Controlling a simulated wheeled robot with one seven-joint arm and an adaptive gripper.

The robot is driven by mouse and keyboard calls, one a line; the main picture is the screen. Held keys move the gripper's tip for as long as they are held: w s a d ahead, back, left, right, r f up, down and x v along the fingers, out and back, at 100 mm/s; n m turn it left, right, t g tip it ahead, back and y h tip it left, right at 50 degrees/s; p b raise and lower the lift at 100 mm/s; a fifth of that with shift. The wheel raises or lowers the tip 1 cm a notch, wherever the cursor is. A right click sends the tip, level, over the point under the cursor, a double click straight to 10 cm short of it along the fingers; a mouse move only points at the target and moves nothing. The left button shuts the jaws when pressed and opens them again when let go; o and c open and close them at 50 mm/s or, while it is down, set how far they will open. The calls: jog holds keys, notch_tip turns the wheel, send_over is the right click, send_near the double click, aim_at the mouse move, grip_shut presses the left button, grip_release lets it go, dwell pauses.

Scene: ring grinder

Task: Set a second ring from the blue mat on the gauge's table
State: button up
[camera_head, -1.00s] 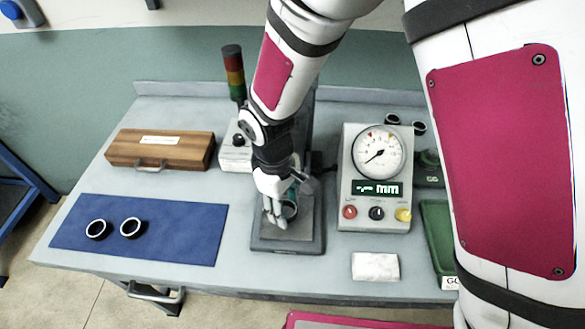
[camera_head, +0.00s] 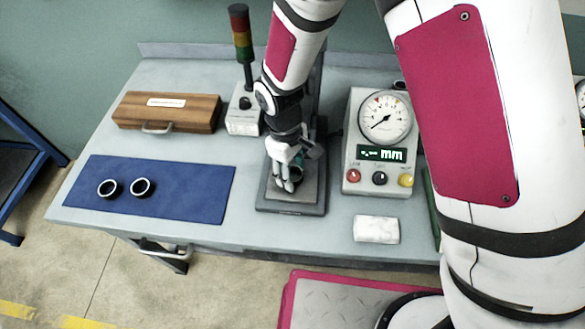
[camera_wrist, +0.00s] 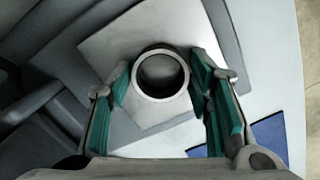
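A dark ring with a pale rim (camera_wrist: 136,88) sits between the two teal-padded fingers of my gripper (camera_wrist: 160,76) in the wrist view. In the head view my gripper (camera_head: 288,180) is low over the gauge's table (camera_head: 308,195), a square grey plate, and mostly hides the ring. Whether the ring rests on the plate cannot be told. Two more rings, a left one (camera_head: 99,190) and a right one (camera_head: 133,189), lie side by side on the blue mat (camera_head: 190,195).
The dial gauge box (camera_head: 357,178) with buttons stands right of the plate. A white cloth (camera_head: 376,229) lies in front of it. A wooden case (camera_head: 190,112) and a signal tower (camera_head: 241,45) stand behind. My arm covers the bench's right side.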

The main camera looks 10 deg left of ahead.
jog(key=shift+o, duration=0.7)
notch_tip(320, 180, up, 12)
jog(key=a+b, duration=0.1)
jog(key=b, duration=0.1)
jog(key=shift+w+a+r, duration=0.15)
jog(key=shift+w, duration=0.15)
jog(key=s+d+r+m+t+y, duration=0.15)
jog(key=d+r+m, duration=0.25)
jog(key=d+r, duration=0.55)
jog(key=s+d+r+m+t, duration=0.25)
jog(key=d+r+m, duration=0.25)
jog(key=d+r, duration=0.5)
jog(key=s+d+r+m+t, duration=0.1)
jog(key=s+d+m+t, duration=0.1)
jog(key=s+d, duration=0.4)
jog(key=shift+s+d+r+m, duration=0.3)
jog(key=shift+d+m, duration=0.3)
jog(key=shift+m, duration=0.3)
